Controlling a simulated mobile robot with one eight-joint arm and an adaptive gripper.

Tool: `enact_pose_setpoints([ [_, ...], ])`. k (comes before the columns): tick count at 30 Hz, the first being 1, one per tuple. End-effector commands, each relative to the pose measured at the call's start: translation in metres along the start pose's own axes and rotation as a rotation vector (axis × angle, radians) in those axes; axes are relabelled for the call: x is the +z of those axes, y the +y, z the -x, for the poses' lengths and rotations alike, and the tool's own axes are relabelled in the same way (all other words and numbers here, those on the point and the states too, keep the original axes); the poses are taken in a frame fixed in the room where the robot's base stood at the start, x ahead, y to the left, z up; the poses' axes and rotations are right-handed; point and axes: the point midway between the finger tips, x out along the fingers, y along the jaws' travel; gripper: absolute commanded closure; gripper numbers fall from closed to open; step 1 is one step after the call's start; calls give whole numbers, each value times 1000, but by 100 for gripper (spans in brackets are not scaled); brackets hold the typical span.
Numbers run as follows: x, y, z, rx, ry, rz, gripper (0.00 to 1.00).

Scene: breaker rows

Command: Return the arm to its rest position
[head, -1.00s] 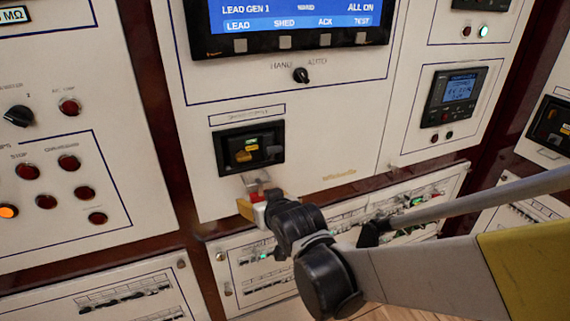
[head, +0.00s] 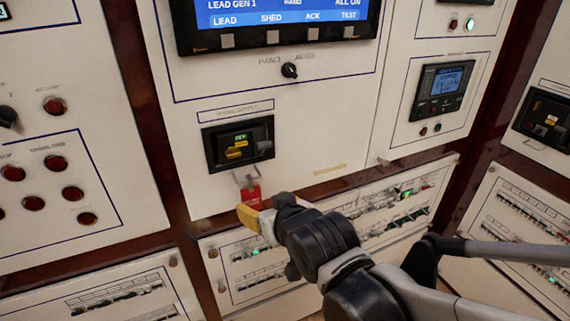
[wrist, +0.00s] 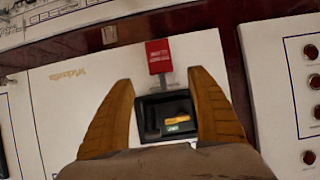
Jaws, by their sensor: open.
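My gripper (head: 256,216) is in front of the middle panel in the head view, low and just below a black breaker module (head: 238,143). In the wrist view its two yellow fingers (wrist: 160,115) are spread apart with nothing held between them. The breaker module (wrist: 168,116) shows beyond and between the fingers, with a yellow handle. A red tag (head: 251,195) hangs below the module, close to the fingertips in the head view. The red tag (wrist: 158,55) also shows clear of the fingers in the wrist view. My arm reaches in from the lower right.
A blue display (head: 282,14) and a rotary selector (head: 290,70) are above the module. A meter (head: 441,90) is at right, with red indicator buttons (head: 57,163) at left. Rows of small breakers (head: 405,208) run along the lower panels, behind my arm.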

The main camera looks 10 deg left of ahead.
Motion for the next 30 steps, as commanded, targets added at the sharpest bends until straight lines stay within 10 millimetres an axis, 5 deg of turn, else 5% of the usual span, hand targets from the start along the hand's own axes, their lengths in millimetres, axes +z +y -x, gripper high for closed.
enact_pose_setpoints([
  [5, 0, 1, 13, 2, -2, -1, 33],
  [8, 6, 20, 23, 33, -26, -17, 33],
  [11, 23, 64, 46, 110, -91, -62, 33],
  [15, 68, 134, 103, 248, -226, -166, 33],
  [18, 104, 167, 147, 330, -319, -247, 33],
  [24, 149, 188, 199, 409, -428, -355, 33],
  [30, 155, 189, 206, 417, -445, -369, 33],
])
